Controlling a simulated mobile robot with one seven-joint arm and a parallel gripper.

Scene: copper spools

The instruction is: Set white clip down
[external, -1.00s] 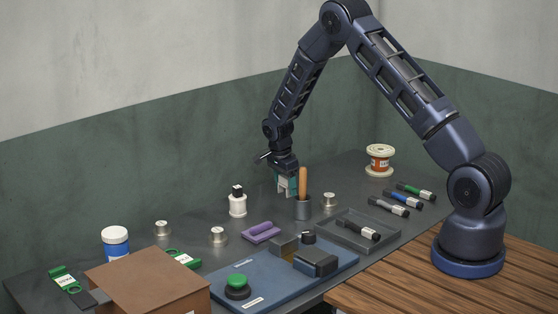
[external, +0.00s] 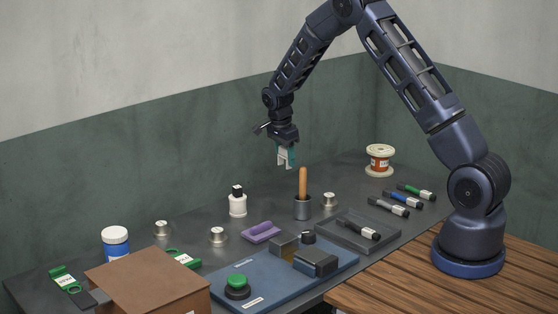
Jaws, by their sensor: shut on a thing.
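My gripper (external: 286,160) hangs from the arm above the middle of the dark table, with teal fingers pointing down. It is shut on a small pale thing, which appears to be the white clip (external: 283,155). The clip is in the air, clear of the tabletop (external: 270,203). It is small in the picture and partly covered by the fingers, so its exact shape is hard to tell.
A white bottle (external: 237,206) with a black cap stands left of the cup. A small metal spool (external: 329,200) is right of it, and a copper spool (external: 379,160) is farther back. A purple block (external: 261,232) lies in front. Markers (external: 402,199) lie to the right.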

